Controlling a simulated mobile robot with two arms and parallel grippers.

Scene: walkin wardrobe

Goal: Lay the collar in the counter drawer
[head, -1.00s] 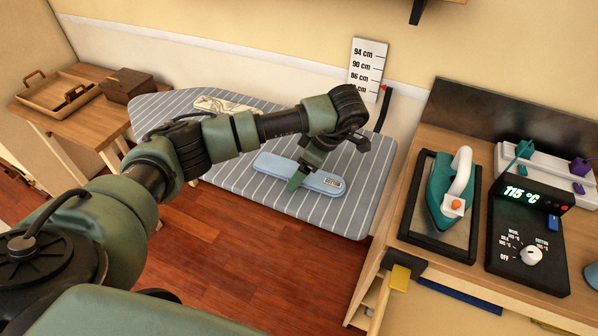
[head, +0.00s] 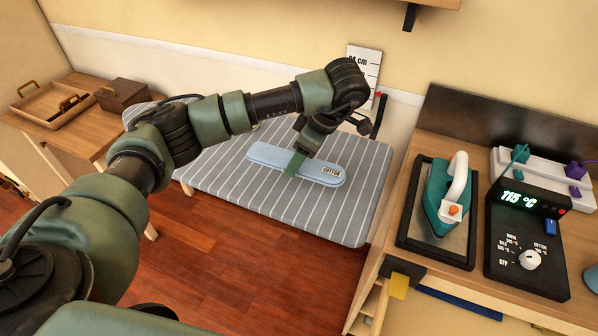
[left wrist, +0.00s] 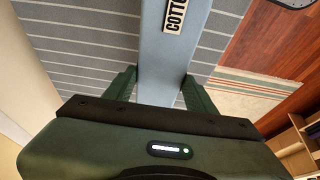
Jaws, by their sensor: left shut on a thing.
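The collar (head: 264,154) is a long light-blue strip with rounded ends and a "COTTON" label. My left gripper (head: 294,165) is shut across its middle and appears to hold it just above the striped ironing board (head: 225,175). In the left wrist view the collar (left wrist: 168,62) runs between the two green fingers of the gripper (left wrist: 161,92), label facing the camera. The wooden counter (head: 398,235) stands at the right. My right gripper is not in view.
A teal iron (head: 437,200) rests on a black-framed plate on the counter, beside a control box (head: 527,245) reading 115 °C. A height scale (head: 372,60) stands behind the board. A side table with a tray (head: 48,108) and box (head: 124,93) is at left.

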